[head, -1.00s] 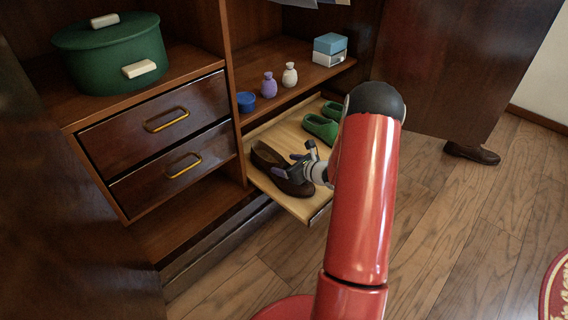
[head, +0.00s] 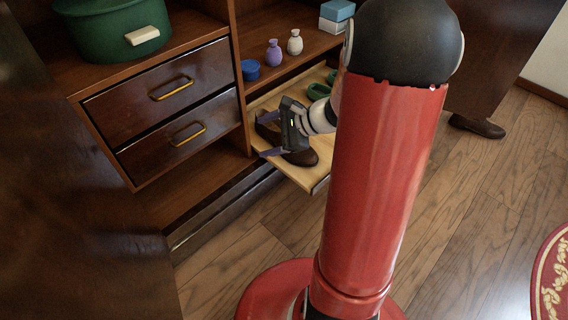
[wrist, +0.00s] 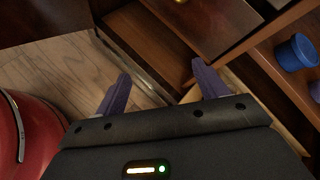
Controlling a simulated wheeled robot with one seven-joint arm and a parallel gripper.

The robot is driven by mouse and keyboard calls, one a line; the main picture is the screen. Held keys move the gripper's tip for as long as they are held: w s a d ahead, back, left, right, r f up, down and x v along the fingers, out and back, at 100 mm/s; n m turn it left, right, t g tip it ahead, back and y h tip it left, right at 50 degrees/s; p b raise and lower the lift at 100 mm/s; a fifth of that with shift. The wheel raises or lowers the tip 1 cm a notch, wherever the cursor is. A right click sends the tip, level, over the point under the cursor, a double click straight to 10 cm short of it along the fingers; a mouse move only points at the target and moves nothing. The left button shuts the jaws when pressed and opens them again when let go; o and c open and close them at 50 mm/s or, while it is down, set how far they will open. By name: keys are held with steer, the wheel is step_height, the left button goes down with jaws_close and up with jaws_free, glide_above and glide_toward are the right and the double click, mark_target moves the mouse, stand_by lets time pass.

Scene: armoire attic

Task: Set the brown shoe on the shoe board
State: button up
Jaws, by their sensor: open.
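A brown shoe (head: 301,157) lies on the light wooden shoe board (head: 303,179), near its front left part. My gripper (head: 266,136) is open in front of and above this shoe in the head view and hides its middle. Whether the gripper touches the shoe I cannot tell. In the wrist view the two purple fingers (wrist: 161,73) are spread with nothing between them, and the shoe does not show there. Another brown shoe (head: 477,126) is on the floor at the right, by the open door. Green shoes (head: 318,91) sit farther back on the board, partly hidden by my arm.
Drawers (head: 160,90) stand left of the board, with a green pot (head: 110,30) above. A shelf over the board holds a blue tub (head: 250,70), two small vases (head: 274,53) and boxes (head: 337,12).

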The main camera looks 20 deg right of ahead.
steer(key=s+a+r+n+g+h, duration=0.35)
steer(key=s+a+r+n, duration=0.25)
steer(key=s+a+n, duration=0.3)
steer(key=s+d+r+n+t+h, duration=0.2)
steer(key=s+r+n+h, duration=0.3)
steer(key=s+n, duration=0.5)
steer(key=shift+s+d+r+n, duration=0.3)
steer(key=shift+s+d+r, duration=0.25)
steer(key=shift+s+d, duration=0.1)
